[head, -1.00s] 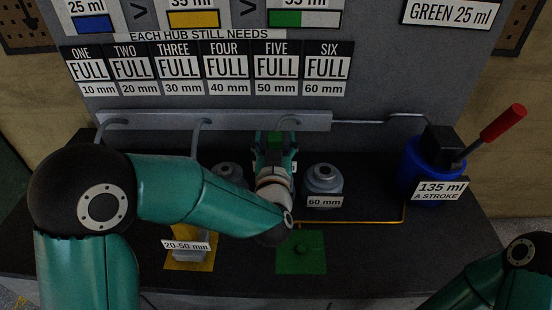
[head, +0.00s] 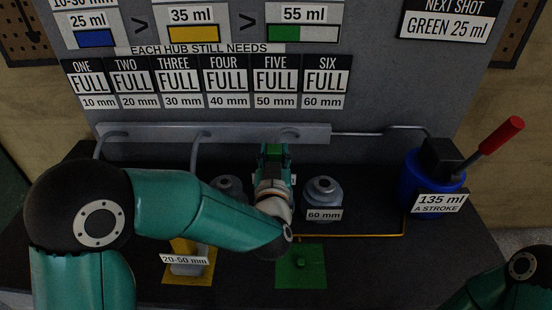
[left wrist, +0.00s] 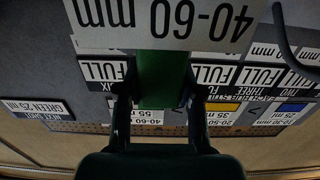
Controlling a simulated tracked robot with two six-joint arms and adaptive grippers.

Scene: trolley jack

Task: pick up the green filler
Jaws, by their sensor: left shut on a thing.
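The green filler (head: 273,150) is held upright or nearly so in front of the grey rail. It is partly hidden by my left gripper (head: 274,160). In the left wrist view the green filler (left wrist: 162,78) sits between the two fingers of my left gripper (left wrist: 158,92), which is shut on it. A white "40-60 mm" label (left wrist: 160,22) shows upside down at the top of that view. My right gripper is out of the picture; only part of that arm shows at the lower right.
A grey hub marked "60 mm" (head: 323,193) stands just right of my left gripper. Another grey hub (head: 228,185) is partly hidden behind my left arm. A yellow filler marked "20-50 mm" (head: 185,258) stands at the front left. A blue pump (head: 424,182) with a red handle stands at the right.

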